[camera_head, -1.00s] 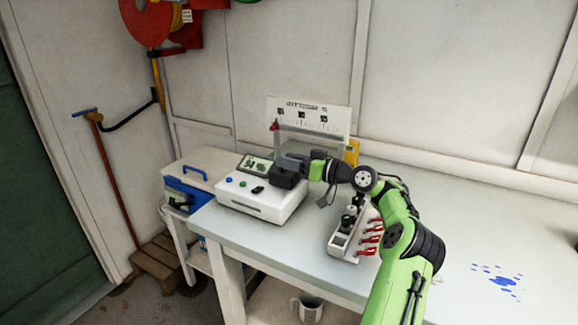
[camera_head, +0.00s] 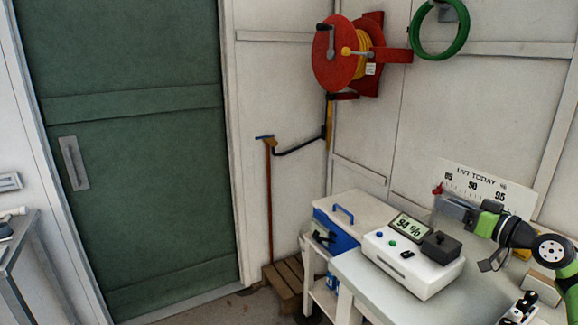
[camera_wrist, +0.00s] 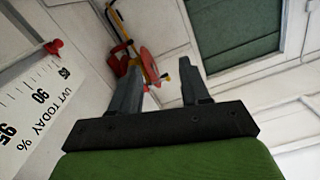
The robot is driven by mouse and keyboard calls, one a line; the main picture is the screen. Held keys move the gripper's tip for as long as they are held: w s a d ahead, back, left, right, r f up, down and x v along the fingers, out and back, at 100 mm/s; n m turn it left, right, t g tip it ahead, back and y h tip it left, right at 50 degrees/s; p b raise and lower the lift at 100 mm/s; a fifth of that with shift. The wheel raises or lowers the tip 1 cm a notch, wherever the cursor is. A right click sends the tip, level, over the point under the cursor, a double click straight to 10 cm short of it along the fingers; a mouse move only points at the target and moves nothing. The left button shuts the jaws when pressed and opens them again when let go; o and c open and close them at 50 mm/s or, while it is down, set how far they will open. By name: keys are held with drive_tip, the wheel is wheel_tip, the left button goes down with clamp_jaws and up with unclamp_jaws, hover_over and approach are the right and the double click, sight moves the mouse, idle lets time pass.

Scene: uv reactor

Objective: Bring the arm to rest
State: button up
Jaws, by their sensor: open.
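My gripper (camera_head: 446,205) is at the end of my green and black arm at the right of the head view. It is level in front of the UVT TODAY scale board (camera_head: 488,187), above the back of the white meter (camera_head: 413,262). The meter's display reads 94 %. In the wrist view my gripper (camera_wrist: 166,92) shows two fingers apart with nothing between them. The board's scale and red marker (camera_wrist: 54,47) are at the left there.
A white bench (camera_head: 372,298) carries the meter and a rack (camera_head: 520,308) at the lower right. A blue-handled case (camera_head: 345,222) stands left of the meter. A red hose reel (camera_head: 345,55) hangs above. A green door (camera_head: 135,150) fills the left.

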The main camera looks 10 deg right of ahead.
drive_tip(key=w+a+r+n+g+p, duration=0.1)
drive_tip(key=w+a+g, duration=0.15)
drive_tip(key=a, duration=0.75)
drive_tip(key=w+a+n+g+p, duration=0.15)
drive_tip(key=a+g, duration=0.25)
drive_tip(key=a, duration=0.7)
drive_tip(key=s+a+g+h+p, duration=0.25)
drive_tip(key=s+a, duration=0.25)
drive_tip(key=a, duration=0.5)
drive_tip(key=s+a+r+m+g+h+p, duration=0.1)
drive_tip(key=s+a+h, duration=0.1)
drive_tip(key=s, duration=0.6)
drive_tip(key=s+a+m+h+p, duration=0.1)
drive_tip(key=s+a, duration=0.2)
drive_tip(key=s, duration=0.6)
drive_tip(key=s+d+f+m+g+p, duration=0.1)
drive_tip(key=s+d+f+p, duration=0.1)
drive_tip(key=s, duration=1.1)
drive_tip(key=shift+d+f+m+h, duration=0.15)
drive_tip(key=shift+f+m+h, duration=0.25)
drive_tip(key=shift+f, duration=0.3)
